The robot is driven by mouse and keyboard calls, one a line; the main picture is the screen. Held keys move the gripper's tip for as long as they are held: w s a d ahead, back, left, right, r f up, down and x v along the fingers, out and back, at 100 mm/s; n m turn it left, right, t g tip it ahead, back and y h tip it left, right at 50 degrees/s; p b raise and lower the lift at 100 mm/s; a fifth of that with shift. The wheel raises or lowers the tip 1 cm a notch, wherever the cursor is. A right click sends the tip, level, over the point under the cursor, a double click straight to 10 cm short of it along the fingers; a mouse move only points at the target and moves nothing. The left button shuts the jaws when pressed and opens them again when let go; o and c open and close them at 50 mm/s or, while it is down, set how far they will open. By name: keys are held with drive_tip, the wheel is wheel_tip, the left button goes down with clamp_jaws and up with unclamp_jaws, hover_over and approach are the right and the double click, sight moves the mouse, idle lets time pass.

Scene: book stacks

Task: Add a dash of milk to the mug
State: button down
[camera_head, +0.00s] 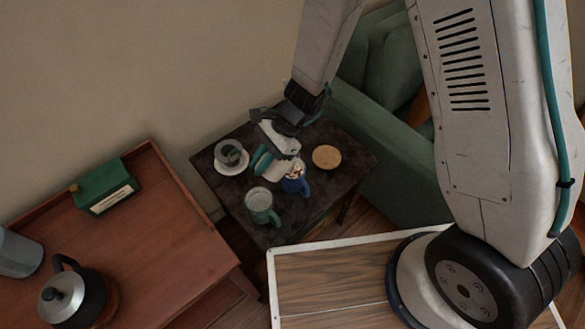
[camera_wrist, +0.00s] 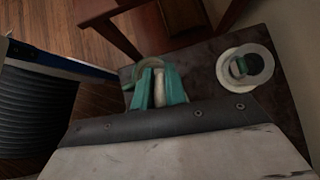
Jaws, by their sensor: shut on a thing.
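My gripper (camera_head: 266,163) is over the small dark side table (camera_head: 220,186), its teal fingers shut on a pale, narrow part seen in the wrist view (camera_wrist: 159,88). It looks like the handle of a white jug (camera_head: 279,170), which is tilted and partly hidden by the gripper. The jug is close against a blue mug (camera_head: 303,187), near its rim; I cannot tell whether they touch. Something whitish and brown shows at the blue mug's top; whether milk is flowing is too small to tell. A green mug (camera_head: 261,207) stands upright in front, to the left.
A grey cup (camera_head: 229,151) sits on a white saucer (camera_head: 232,170) at the table's left. A round cork coaster (camera_head: 326,157) lies right. A reddish wooden table (camera_head: 160,248) holds a kettle (camera_head: 68,298) and green box (camera_head: 104,187). A green armchair (camera_head: 380,135) stands behind.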

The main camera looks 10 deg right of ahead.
drive_tip(key=shift+w+d+g+y+p, duration=0.35)
drive_tip(key=shift+d+g+y+p, duration=0.25)
drive_tip(key=shift+y+p, duration=0.5)
idle(2.4)
drive_tip(key=shift+s+a+r+t+h, duration=0.1)
drive_tip(key=shift+s+a+t+h, duration=0.25)
drive_tip(key=shift+h, duration=0.2)
drive_tip(key=shift+s+a+r+t+h, duration=0.1)
drive_tip(key=shift+a+t+h, duration=0.15)
drive_tip(key=shift+a+h, duration=0.25)
drive_tip(key=shift+s+a+f+t+h, duration=0.1)
drive_tip(key=shift+s+a+t+h, duration=0.15)
drive_tip(key=shift+h, duration=0.2)
drive_tip(key=shift+w+d+f, duration=0.15)
drive_tip(key=shift+w+f, duration=0.05)
drive_tip(key=s+a+f+t+h+b, duration=0.2)
drive_tip(key=a+f+t+h+b, duration=0.1)
drive_tip(key=a+f+h, duration=0.1)
drive_tip(key=shift+s+a+h, duration=0.4)
drive_tip(key=shift+a+h, duration=0.2)
drive_tip(key=shift+h, duration=0.6)
drive_tip(key=shift+t, duration=0.25)
wheel_tip(320, 180, up, 5)
drive_tip(key=shift+a, duration=0.1)
